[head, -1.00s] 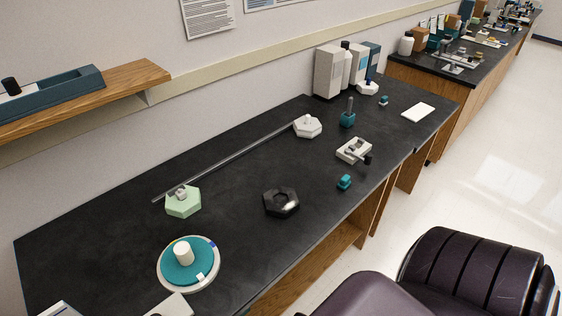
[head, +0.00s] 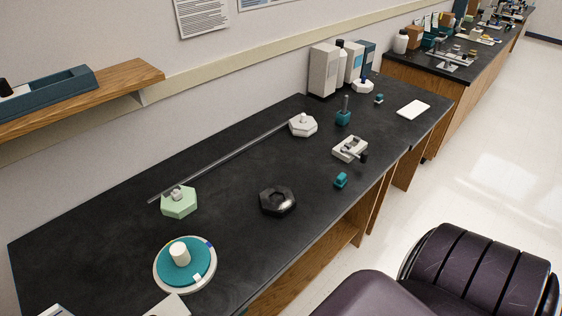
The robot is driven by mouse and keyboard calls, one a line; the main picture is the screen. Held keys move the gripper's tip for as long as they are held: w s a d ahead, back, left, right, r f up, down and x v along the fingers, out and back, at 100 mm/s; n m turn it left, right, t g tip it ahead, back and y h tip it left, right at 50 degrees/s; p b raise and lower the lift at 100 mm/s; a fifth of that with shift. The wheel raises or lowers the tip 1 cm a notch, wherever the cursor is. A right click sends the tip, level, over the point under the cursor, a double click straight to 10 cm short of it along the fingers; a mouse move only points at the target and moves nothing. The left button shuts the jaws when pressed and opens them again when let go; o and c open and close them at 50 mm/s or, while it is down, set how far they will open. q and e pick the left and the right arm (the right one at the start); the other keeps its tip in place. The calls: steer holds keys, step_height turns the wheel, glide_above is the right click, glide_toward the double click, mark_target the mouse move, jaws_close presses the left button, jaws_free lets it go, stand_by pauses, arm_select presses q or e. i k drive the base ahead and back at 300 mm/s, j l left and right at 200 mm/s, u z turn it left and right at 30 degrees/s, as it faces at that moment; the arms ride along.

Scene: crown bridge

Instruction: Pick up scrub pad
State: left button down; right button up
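No part is clearly a scrub pad. Small teal blocks lie on the black bench, one (head: 341,180) near the front edge and one (head: 379,98) farther back. A flat white rectangle (head: 413,109) lies at the bench's far right. I cannot tell which of these, if any, is the scrub pad. Neither of my grippers is in view.
The black bench (head: 110,240) also holds a teal-and-white round base (head: 170,274), a green hexagon (head: 179,204), a black hexagonal ring (head: 277,201), a long rod (head: 225,162) and a clamp-like fixture (head: 350,149).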

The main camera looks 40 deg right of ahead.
mark_target(342, 180)
steer(key=i+z, duration=0.1)
steer(key=z, duration=0.35)
steer(key=i+z, duration=0.1)
steer(key=z, duration=0.4)
steer(key=i+z, duration=0.1)
steer(key=z, duration=0.35)
